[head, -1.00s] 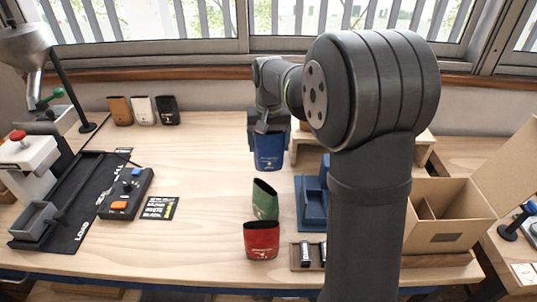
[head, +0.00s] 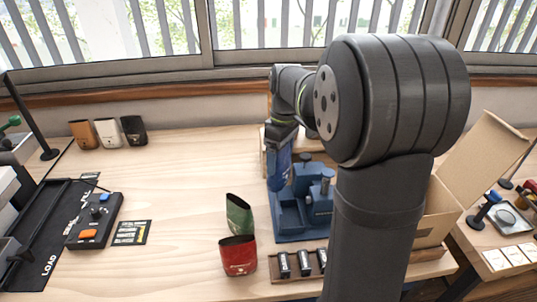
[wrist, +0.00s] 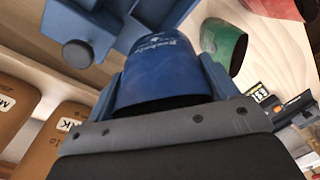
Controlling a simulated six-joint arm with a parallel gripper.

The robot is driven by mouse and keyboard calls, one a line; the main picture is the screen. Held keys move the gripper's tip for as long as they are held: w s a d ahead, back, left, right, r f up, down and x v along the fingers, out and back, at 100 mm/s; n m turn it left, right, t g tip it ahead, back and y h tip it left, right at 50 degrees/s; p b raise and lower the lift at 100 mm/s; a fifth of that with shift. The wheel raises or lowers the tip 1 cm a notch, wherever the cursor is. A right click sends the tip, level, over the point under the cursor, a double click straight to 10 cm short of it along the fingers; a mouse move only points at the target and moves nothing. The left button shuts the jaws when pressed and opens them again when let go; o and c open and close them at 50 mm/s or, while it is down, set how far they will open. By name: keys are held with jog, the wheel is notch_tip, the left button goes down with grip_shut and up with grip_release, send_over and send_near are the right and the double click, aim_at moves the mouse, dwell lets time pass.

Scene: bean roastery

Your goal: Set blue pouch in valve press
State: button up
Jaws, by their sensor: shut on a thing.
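My gripper (head: 283,138) is shut on the blue pouch (head: 282,163), which hangs mouth up. In the wrist view the pouch (wrist: 160,65) sits between the two blue fingers, with white print on its face. The valve press (head: 292,226) is a blue fixture with posts and knobs on the table, partly hidden by my arm. The pouch appears at the press's back left; I cannot tell whether they touch. Part of the press shows at the top of the wrist view (wrist: 85,28).
A green pouch (head: 238,214) and a red pouch (head: 238,256) stand left of the press. A tray of small dark items (head: 283,268) lies in front of it. An open carton (head: 432,215) stands right. Brown, white and black pouches stand at back left.

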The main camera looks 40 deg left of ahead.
jog(key=s+d+f+n+h, duration=0.1)
jog(key=d+f+n, duration=0.3)
jog(key=f+n, duration=0.3)
jog(key=shift+d+f, duration=0.2)
jog(key=shift+f, duration=1)
jog(key=o, duration=1.2)
jog(key=shift+c, duration=0.2)
jog(key=shift+r, duration=0.1)
notch_tip(320, 180, up, 7)
